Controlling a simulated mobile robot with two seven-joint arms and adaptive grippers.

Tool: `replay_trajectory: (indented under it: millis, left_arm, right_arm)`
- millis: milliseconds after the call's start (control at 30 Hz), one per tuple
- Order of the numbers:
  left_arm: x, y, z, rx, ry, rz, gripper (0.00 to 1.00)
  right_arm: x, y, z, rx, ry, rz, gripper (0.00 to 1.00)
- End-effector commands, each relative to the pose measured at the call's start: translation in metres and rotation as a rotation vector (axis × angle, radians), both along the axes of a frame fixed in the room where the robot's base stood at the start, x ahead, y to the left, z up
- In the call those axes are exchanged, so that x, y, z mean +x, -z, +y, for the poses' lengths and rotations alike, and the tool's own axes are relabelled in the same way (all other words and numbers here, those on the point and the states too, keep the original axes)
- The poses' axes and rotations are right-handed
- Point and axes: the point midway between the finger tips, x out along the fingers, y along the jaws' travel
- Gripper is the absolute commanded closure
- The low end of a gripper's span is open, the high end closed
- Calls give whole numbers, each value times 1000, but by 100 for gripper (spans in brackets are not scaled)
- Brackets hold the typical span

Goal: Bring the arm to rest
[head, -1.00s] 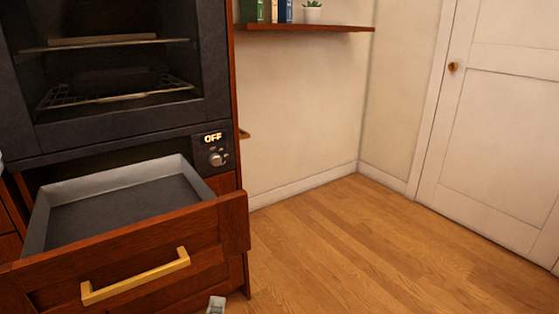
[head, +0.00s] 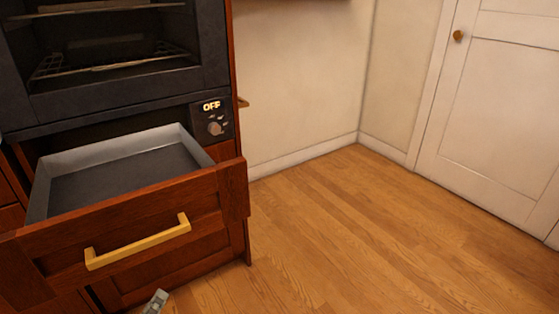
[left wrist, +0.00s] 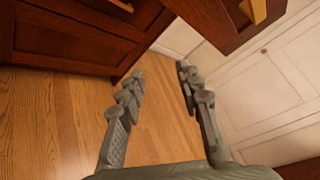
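My left gripper (head: 155,302) shows only as a small grey tip at the bottom edge of the head view, below the open drawer front. In the left wrist view my left gripper (left wrist: 160,76) has its two fingers spread apart with only wooden floor and cabinet base behind the gap. It is open and empty. It appears clear of the drawer and its handle. The rest of the left arm is hidden. My right gripper is in neither view.
A wooden drawer (head: 215,195) with a brass handle (head: 138,243) stands pulled out under a dark oven (head: 120,98) marked OFF. Wooden floor (head: 350,235) is free to the right, up to a white door (head: 490,110).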

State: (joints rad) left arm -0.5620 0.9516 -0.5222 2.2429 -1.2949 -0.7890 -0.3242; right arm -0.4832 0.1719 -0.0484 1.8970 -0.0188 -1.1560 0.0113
Motion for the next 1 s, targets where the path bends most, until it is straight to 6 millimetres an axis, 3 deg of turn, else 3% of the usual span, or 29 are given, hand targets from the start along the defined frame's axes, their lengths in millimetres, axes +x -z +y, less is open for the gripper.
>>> replay_trajectory:
  millis: [167, 300, 400, 600, 767, 800, 1000]
  left_arm:
    - [23, 30, 78, -124, -245, 97, 66]
    - [32, 59, 162, -280, -528, 181, 66]
    - [28, 77, 215, -400, -728, 226, 66]
    - [7, 101, 287, -620, -1061, 284, 66]
    - [-11, 115, 322, -778, -1274, 314, 66]
    - [-18, 123, 320, -817, -1311, 330, 66]
    - [-42, 171, 264, -962, -1359, 405, 66]
  right_arm:
    - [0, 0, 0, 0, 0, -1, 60]
    - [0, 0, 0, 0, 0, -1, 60]
    - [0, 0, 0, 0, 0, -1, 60]
    - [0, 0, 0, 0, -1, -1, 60]
    - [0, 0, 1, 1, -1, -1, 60]
    - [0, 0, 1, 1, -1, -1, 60]
    - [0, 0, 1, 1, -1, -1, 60]
